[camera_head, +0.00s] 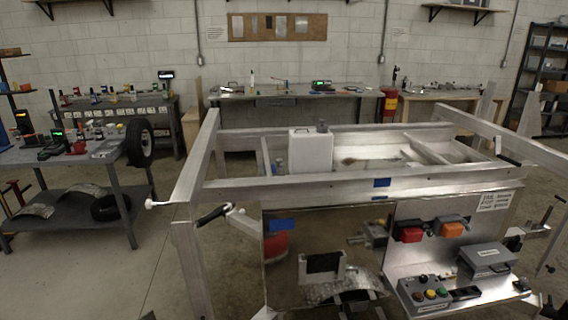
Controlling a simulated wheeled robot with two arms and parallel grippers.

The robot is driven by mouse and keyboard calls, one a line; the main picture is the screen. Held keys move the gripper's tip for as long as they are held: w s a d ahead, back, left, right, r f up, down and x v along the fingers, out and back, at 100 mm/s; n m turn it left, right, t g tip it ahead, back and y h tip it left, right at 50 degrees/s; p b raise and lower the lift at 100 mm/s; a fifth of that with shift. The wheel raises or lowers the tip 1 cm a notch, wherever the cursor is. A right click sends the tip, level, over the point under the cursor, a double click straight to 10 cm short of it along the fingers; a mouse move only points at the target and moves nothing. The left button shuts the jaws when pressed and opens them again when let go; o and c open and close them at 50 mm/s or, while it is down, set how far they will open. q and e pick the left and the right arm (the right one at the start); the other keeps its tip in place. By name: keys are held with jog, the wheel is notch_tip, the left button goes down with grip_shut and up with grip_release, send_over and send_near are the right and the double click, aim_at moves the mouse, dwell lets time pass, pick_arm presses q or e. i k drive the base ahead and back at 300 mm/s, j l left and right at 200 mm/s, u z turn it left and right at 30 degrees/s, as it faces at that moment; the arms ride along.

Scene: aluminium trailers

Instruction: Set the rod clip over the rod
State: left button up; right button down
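A thin pale rod (170,203) with a white rounded tip sticks out to the left from the left side of the aluminium trailer frame (300,187). Just right of it, a black grip-like piece (213,215) slants beside a pale metal fitting (243,222) at the frame's front left corner. I cannot tell whether either piece is the rod clip. Another small dark piece (507,161) sits by the right rail, too small to make out.
A white box-like tank (311,150) stands inside the frame. Below the front rail are red (408,234) and orange (450,229) units, a grey box (487,259) and a button box (424,293). A workbench (75,150) with a tire (139,142) stands left; floor between is clear.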

aim_at(279, 168)
jog(key=i+l, duration=0.2)
jog(key=l, duration=0.2)
jog(key=i+l, duration=0.25)
jog(key=l, duration=0.2)
jog(key=i+l, duration=0.2)
jog(key=l, duration=0.2)
jog(key=i+l, duration=0.25)
jog(key=l, duration=0.15)
jog(key=l+z, duration=0.05)
